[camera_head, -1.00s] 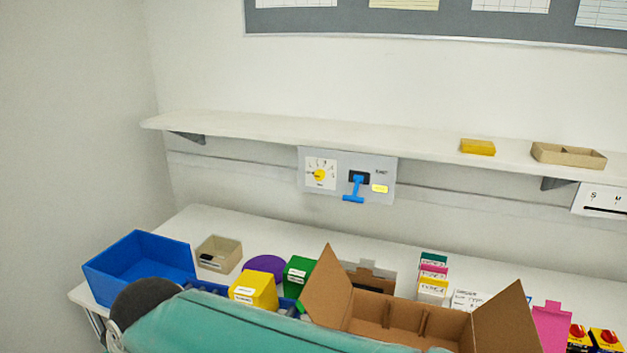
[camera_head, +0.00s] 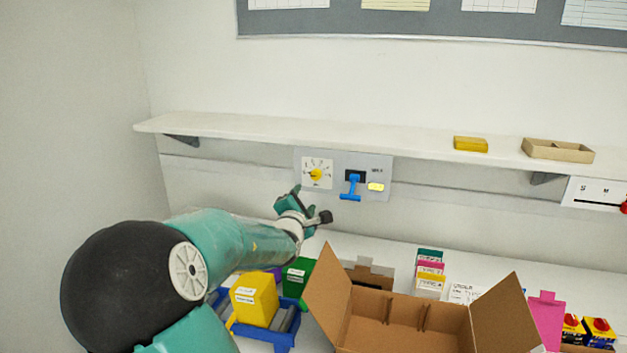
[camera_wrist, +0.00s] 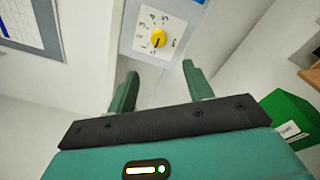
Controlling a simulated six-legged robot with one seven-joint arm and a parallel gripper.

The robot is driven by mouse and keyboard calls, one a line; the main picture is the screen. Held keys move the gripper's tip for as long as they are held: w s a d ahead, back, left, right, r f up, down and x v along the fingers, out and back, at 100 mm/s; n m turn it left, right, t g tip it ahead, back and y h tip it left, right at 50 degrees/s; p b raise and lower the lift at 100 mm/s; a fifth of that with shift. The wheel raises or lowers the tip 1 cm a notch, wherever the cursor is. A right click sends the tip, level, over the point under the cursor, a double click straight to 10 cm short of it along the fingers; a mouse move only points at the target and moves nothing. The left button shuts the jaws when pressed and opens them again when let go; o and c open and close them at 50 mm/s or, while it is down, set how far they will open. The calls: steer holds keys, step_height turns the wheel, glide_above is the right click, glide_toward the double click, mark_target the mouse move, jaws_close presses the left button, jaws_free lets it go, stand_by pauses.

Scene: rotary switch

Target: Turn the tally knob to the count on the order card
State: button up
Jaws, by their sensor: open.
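The tally knob (camera_head: 316,174) is a yellow round knob on a white dial plate, set in a grey wall panel (camera_head: 345,162) under the shelf. In the wrist view the knob (camera_wrist: 158,38) sits ahead of my gripper, with a dark pointer mark and printed figures around it. My gripper (camera_head: 296,192) is just below the dial in the head view. In the wrist view my gripper (camera_wrist: 158,80) has its two green fingers apart with nothing between them, short of the knob. The order card may be the white card (camera_head: 462,292) on the bench; its writing is too small to read.
A blue lever (camera_head: 351,187) and a yellow label are right of the dial. The shelf (camera_head: 400,141) juts out above. An open cardboard box (camera_head: 415,325), a yellow box (camera_head: 254,299) and a green box (camera_head: 297,276) stand on the bench below. A green box (camera_wrist: 290,118) also shows in the wrist view.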

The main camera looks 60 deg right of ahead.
mark_target(315, 176)
steer(key=x, duration=1.3)
steer(key=shift+d+r, duration=0.3)
steer(key=shift+d, duration=0.1)
steer(key=c, duration=1)
